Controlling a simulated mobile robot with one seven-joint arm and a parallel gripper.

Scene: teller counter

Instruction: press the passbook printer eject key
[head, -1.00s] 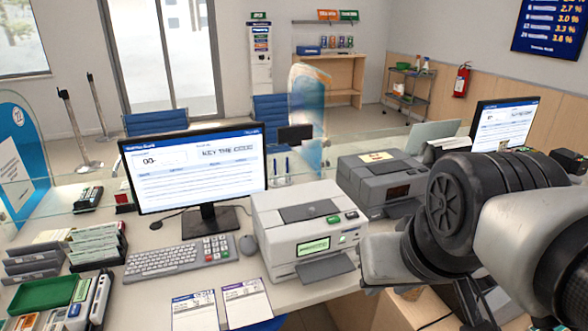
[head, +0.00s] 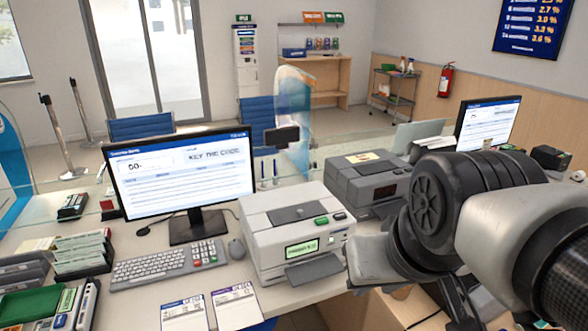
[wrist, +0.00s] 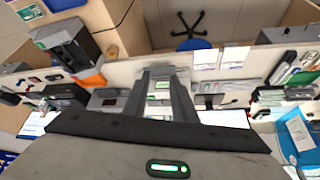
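The white printer (head: 268,251), which I take to be the passbook printer, stands on the counter right of the keyboard. Its top front edge bears a green key (head: 321,220) and a dark key (head: 339,216); their labels are too small to read. A lit green display (head: 302,249) is on its front, above a grey tray. My arm is at the right, with its pale end beside the printer's right side. In the wrist view my gripper (wrist: 165,75) has its two fingers apart, with nothing held; the printer shows partly behind them. The fingertips are not clear in the head view.
A grey printer (head: 364,187) stands behind, close to my arm. Two printed cards (head: 184,314) lie at the counter's front edge. A glass screen runs along the counter's back.

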